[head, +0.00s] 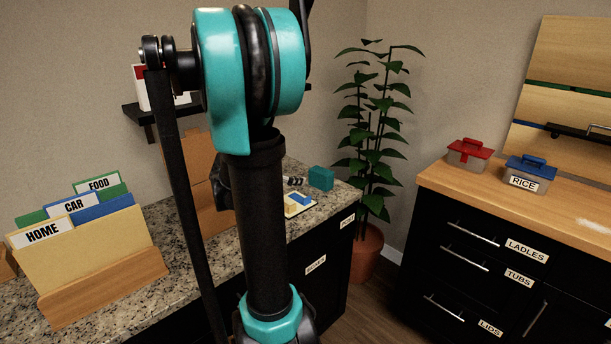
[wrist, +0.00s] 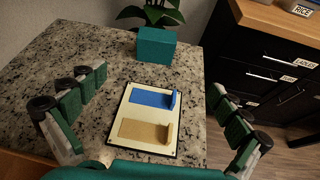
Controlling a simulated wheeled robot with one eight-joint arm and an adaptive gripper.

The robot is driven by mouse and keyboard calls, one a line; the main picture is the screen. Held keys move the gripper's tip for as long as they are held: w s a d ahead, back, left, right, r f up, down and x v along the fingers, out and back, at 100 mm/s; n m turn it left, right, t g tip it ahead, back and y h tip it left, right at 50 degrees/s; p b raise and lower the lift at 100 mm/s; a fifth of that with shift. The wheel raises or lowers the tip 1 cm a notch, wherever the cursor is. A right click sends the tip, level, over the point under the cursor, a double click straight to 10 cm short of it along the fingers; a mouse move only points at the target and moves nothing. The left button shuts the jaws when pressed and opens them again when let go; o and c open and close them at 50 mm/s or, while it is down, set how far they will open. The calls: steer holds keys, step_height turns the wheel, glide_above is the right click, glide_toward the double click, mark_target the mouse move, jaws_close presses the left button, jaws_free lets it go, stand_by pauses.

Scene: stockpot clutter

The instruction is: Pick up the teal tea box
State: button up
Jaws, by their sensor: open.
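The teal tea box (wrist: 157,46) stands on the granite counter in the wrist view, near its far edge, beyond a cream board. In the head view the tea box (head: 320,178) is small, at the counter's far right corner. My gripper (wrist: 160,108) is open and empty, its two fingers spread wide to the left and right of the board. The tea box is ahead of the fingers and apart from them. In the head view my arm hides part of the counter, and the fingertips are mostly hidden, with a dark piece of them perhaps left of the box.
The cream board (wrist: 144,119) with blue and tan holders lies between my gripper and the box. A potted plant (head: 372,130) stands behind the counter corner. A file holder (head: 105,285) is at the left. Dark drawers (wrist: 255,75) stand across a floor gap at right.

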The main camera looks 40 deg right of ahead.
glide_toward(321, 170)
steer(key=shift+n, duration=0.3)
steer(key=x, duration=0.8)
steer(key=shift+a+f, duration=0.1)
steer(key=shift+f, duration=0.1)
steer(key=shift+c, duration=0.5)
steer(key=c, duration=1.1)
steer(key=shift+c, duration=0.3)
steer(key=shift+r, duration=0.2)
